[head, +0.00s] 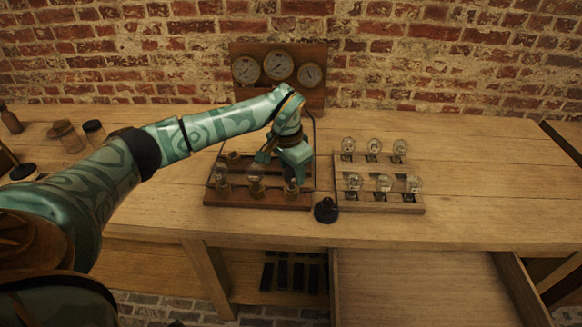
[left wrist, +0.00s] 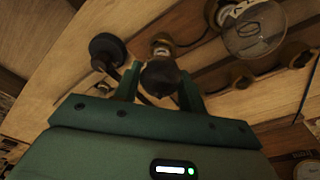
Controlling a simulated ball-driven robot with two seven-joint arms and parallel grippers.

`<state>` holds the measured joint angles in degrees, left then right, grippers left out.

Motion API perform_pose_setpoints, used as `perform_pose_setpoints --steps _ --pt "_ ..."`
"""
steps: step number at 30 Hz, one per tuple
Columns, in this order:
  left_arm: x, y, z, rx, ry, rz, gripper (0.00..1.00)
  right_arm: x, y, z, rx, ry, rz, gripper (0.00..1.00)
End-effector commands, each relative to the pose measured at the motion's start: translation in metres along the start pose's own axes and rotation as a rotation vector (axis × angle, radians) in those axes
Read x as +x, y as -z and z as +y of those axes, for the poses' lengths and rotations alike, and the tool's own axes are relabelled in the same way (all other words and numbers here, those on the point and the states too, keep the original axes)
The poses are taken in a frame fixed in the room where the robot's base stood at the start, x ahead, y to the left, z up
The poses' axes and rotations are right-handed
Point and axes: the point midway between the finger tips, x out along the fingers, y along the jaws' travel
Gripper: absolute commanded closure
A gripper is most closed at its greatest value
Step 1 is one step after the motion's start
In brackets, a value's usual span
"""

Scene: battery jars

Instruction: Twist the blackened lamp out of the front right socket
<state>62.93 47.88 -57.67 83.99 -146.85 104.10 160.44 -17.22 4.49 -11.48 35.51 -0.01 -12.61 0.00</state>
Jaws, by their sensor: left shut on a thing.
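The wooden lamp board (head: 235,200) stands on the bench below the gauges. My left gripper (head: 292,178) is over its front right corner, pointing down, its fingers shut on the blackened lamp. In the left wrist view the dark glass of the blackened lamp (left wrist: 160,77) sits between the fingers of my left gripper (left wrist: 160,92). The lamp's base points at the front right socket (left wrist: 162,47); I cannot tell whether it is still seated. A clear lamp (head: 256,170) stands in the front middle socket, and it also shows in the left wrist view (left wrist: 255,30). My right gripper is out of view.
A wooden rack (head: 400,208) with several clear lamps is to the right. Gauges (head: 279,66) stand behind, and jars (head: 94,132) at the left. The bench's far right is clear.

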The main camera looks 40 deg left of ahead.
Motion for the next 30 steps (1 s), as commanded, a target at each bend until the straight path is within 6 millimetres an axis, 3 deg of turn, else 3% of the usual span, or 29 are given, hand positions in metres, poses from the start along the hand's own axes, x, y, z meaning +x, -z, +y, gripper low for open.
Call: perform_pose_setpoints --steps 7,8,10,11,20,30 --pt "0.001 0.000 0.000 -0.016 0.002 -0.001 0.86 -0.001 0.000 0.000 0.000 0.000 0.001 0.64" --pt "0.001 0.000 0.000 -0.015 0.002 -0.001 0.56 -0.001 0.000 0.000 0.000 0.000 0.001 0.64" --pt "0.001 0.000 0.000 -0.015 0.002 -0.001 0.37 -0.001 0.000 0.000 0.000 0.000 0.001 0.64" --pt "0.001 0.000 0.000 -0.015 0.002 -0.001 0.34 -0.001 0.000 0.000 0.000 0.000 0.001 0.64" --pt "-0.001 0.000 0.000 0.020 -0.002 -0.002 0.34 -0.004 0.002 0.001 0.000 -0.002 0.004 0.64" --pt "-0.002 0.000 0.001 0.485 -0.058 0.000 0.34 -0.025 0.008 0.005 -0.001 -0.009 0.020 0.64"
